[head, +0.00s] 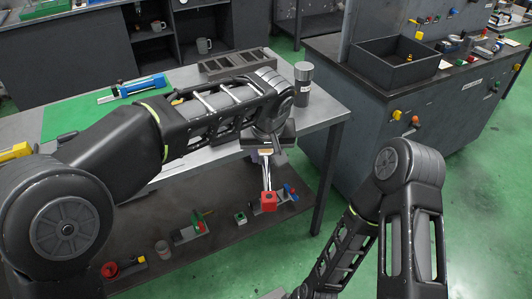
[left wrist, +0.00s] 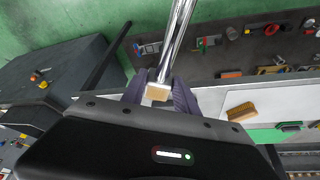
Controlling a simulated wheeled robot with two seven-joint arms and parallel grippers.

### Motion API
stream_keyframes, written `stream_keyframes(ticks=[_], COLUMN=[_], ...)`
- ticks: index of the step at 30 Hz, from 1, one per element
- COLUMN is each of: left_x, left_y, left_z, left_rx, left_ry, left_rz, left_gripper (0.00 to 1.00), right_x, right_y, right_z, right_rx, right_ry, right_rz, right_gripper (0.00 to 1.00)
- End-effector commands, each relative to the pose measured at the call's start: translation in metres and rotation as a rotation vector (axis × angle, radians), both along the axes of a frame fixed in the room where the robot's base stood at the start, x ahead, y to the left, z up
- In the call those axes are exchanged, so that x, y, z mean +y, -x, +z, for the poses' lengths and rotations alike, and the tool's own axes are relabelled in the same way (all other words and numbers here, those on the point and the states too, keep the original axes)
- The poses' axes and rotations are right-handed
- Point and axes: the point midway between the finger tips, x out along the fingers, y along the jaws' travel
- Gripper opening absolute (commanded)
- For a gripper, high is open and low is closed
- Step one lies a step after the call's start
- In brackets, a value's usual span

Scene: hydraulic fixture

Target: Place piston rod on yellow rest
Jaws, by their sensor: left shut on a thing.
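My left gripper (head: 268,148) reaches past the front edge of the grey table. In the left wrist view the fingers (left wrist: 160,95) close around the rod (left wrist: 178,40) near a tan-coloured end piece (left wrist: 157,93). The yellow rest cannot be made out for certain; a small yellow patch (head: 178,99) shows behind my left arm. My right gripper is out of the picture.
The table (head: 322,113) carries a green mat (head: 75,117), a blue tool (head: 140,85), a slotted grey tray (head: 236,62) and a dark cylinder (head: 303,84). A yellow object (head: 14,152) lies at the left. Several parts lie on the lower shelf (head: 150,240). A bench stands at the right.

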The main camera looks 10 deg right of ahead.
Motion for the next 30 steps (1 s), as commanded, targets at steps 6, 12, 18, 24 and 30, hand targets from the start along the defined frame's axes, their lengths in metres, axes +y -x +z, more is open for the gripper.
stream_keyframes(ticks=[6, 12, 18, 24, 30], left_x=[0.0, 0.006, 0.058, 0.16, 0.252], left_y=[0.0, -0.002, -0.014, -0.019, 0.0], left_z=[0.001, 0.0, -0.008, -0.027, -0.05], left_rx=[-0.001, 0.0, 0.003, 0.005, 0.002], left_ry=[0.001, 0.001, 0.002, 0.006, 0.004], left_rz=[0.0, 0.003, 0.025, 0.06, 0.095], left_gripper=[0.0, 0.0, 0.0, 0.0, 0.0], right_x=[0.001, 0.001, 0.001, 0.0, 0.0], right_y=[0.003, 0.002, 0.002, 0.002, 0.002], right_z=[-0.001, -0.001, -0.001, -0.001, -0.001], right_rx=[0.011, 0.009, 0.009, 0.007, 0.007], right_ry=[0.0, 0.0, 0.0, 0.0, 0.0], right_rz=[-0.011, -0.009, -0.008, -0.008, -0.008], right_gripper=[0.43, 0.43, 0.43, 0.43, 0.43])
